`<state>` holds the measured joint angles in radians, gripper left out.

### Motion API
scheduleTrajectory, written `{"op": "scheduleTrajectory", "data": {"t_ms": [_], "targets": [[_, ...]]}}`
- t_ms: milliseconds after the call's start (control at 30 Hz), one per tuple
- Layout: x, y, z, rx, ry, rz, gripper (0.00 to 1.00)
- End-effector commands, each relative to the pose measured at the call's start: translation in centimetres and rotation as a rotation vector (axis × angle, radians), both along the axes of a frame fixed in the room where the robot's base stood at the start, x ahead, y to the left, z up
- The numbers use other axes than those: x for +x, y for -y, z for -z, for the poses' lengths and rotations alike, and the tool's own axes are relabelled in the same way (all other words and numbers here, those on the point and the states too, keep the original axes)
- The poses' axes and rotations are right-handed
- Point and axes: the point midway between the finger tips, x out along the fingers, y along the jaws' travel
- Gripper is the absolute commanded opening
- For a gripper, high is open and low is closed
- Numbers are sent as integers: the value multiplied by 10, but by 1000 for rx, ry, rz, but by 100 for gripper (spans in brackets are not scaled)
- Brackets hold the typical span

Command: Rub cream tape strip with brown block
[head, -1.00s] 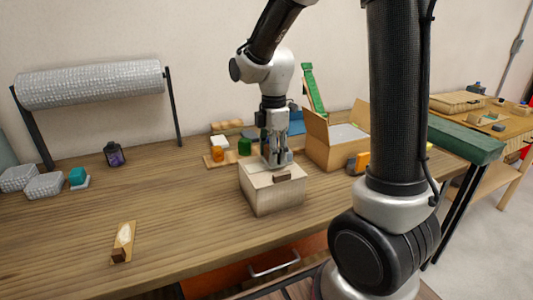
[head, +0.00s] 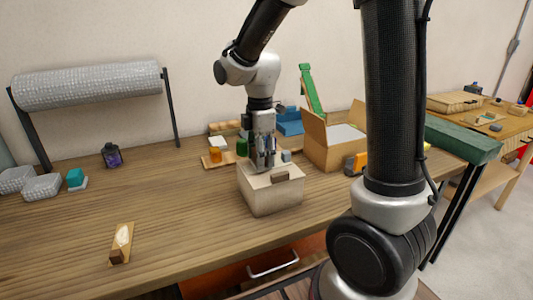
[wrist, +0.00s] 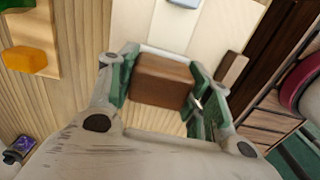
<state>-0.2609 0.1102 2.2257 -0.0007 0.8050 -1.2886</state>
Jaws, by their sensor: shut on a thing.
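The brown block (wrist: 162,80) is between the fingers of my gripper (head: 263,165), which is shut on it. The fingers reach down over the top of a pale wooden box (head: 270,198). A pale cream band, likely the cream tape strip (wrist: 183,32), runs along the box top in the wrist view, and the block overlaps it there. My fingers and the block hide part of the band. I cannot tell whether the block touches it.
A dark brown tab (head: 281,178) sits at the box's front edge. A small grey-blue block (head: 286,155) is near its back. An open cardboard box (head: 333,148) stands to the right. A wooden piece with a pale patch (head: 121,243) lies front left, with clear table between.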

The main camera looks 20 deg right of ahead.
Motion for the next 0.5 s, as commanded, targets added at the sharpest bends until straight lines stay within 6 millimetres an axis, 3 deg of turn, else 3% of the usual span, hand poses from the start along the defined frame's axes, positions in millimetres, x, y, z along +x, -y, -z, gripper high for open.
{"op": "scheduleTrajectory", "data": {"t_ms": [500], "targets": [[-1,-34,2,0,-3,-2,27]]}}
